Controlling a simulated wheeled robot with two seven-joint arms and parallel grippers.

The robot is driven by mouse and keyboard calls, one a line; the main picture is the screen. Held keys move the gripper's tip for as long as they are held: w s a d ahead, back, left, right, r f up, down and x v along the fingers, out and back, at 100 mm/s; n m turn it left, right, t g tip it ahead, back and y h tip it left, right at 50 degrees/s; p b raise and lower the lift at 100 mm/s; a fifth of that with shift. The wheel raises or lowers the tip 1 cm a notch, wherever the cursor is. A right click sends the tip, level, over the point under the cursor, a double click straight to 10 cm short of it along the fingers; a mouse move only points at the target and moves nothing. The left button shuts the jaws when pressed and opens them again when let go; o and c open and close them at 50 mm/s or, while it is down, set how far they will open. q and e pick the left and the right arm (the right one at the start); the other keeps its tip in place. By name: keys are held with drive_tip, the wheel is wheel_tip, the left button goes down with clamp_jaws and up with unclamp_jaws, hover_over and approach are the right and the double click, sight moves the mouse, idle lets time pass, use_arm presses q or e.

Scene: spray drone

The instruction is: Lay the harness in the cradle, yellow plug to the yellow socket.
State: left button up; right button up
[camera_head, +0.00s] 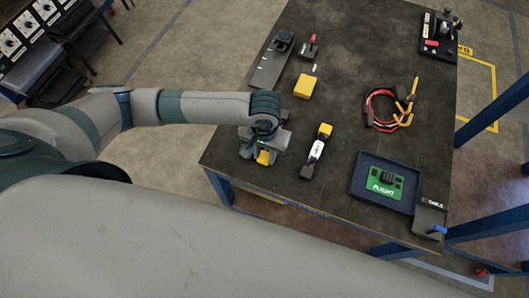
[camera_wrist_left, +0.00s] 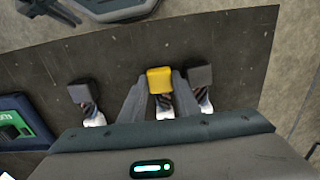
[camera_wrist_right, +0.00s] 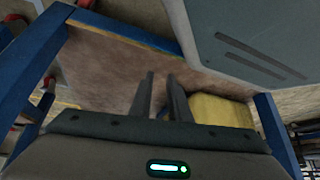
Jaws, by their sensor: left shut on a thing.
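My left gripper (camera_head: 262,150) is low over the table's front left edge. It is shut on a yellow plug (camera_wrist_left: 160,79), which shows between the fingers in the left wrist view, with striped cable and a white part behind it. Dark plugs lie on either side: a left one (camera_wrist_left: 80,92) and a right one (camera_wrist_left: 199,76). In the head view, a harness with a yellow end (camera_head: 325,130) and a dark end (camera_head: 306,172) lies right of the gripper. My right gripper (camera_wrist_right: 161,78) is empty, its fingers a narrow gap apart. I cannot tell which object is the cradle.
A blue tray (camera_head: 357,186) with a green board (camera_head: 385,182) is at front right. A red and black cable coil (camera_head: 372,105), a yellow block (camera_head: 307,86) and a grey plate (camera_head: 268,70) lie farther back. The right wrist view shows a blue table leg (camera_wrist_right: 35,70) and wooden shelf.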

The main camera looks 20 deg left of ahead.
use_arm(q)
drive_tip(key=o, duration=0.8)
drive_tip(key=shift+f, duration=0.1)
use_arm(e)
drive_tip(key=shift+s, duration=0.1)
use_arm(q)
drive_tip(key=shift+o, duration=0.2)
use_arm(e)
drive_tip(key=shift+d, duration=0.1)
use_arm(q)
drive_tip(key=shift+r, duration=0.75)
wheel_tip(320, 180, up, 11)
use_arm(e)
drive_tip(key=shift+w+r, duration=0.15)
drive_tip(key=shift+w, duration=0.25)
use_arm(q)
drive_tip(key=shift+f, duration=0.15)
